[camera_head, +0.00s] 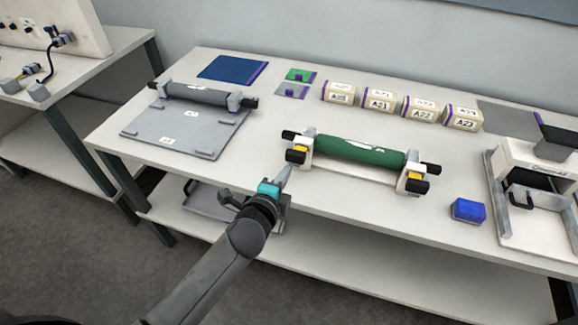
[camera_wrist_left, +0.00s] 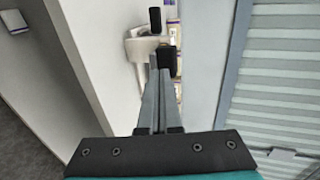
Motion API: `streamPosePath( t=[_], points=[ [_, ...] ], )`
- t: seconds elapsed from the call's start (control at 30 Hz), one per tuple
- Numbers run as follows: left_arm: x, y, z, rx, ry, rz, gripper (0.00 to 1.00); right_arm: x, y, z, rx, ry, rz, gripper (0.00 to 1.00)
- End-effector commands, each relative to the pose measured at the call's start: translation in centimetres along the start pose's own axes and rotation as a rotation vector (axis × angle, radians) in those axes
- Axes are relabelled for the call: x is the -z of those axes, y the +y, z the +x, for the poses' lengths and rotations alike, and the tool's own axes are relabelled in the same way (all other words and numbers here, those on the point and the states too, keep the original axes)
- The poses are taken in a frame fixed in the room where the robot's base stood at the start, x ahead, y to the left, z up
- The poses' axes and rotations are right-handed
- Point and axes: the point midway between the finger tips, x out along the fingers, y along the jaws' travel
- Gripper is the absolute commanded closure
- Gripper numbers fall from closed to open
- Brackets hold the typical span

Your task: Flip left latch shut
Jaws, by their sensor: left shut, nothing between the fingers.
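A green roll (camera_head: 358,151) lies across a white stand with an upright bracket at each end. The left latch (camera_head: 295,157), a black block with a yellow part, is on the front of the left bracket (camera_head: 304,144). I cannot tell how far it is turned. My left gripper (camera_head: 287,171) is shut and empty, its tips just below and in front of this latch. In the left wrist view the shut fingers (camera_wrist_left: 155,72) point at a black block (camera_wrist_left: 167,57) beside the white bracket (camera_wrist_left: 138,48); contact is unclear. My right gripper is not in view.
The right latch (camera_head: 415,185) is on the other bracket. A blue block (camera_head: 467,210) and a white machine (camera_head: 535,190) stand to the right. A grey tray (camera_head: 170,131) with a dark roller (camera_head: 195,93) is at left.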

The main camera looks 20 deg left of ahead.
Motion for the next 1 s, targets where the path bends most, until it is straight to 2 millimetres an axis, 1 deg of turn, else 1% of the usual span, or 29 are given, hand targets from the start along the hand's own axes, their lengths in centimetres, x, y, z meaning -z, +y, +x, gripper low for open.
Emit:
streamPosePath(
  t=[0.03, 0.1, 0.3, 0.77, 0.87, 1.0],
  points=[
    [0.0, -0.4, 0.7, 0.003, 0.000, 0.001, 1.00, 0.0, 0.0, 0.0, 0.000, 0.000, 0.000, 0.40],
    [0.0, -0.6, 1.4, 0.003, 0.000, 0.001, 1.00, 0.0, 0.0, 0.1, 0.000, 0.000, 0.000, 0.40],
    [0.0, -0.9, 2.7, 0.001, 0.001, 0.000, 1.00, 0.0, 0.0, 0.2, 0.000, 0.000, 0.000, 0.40],
    [0.0, -1.1, 3.0, 0.001, 0.000, 0.000, 1.00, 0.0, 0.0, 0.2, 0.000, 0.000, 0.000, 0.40],
    [0.0, -1.3, 3.9, 0.002, 0.001, 0.001, 1.00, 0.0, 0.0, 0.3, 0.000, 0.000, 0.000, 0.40],
    [0.1, -1.8, 5.7, 0.002, 0.001, 0.000, 1.00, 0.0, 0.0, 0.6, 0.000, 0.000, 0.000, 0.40]
  ],
)
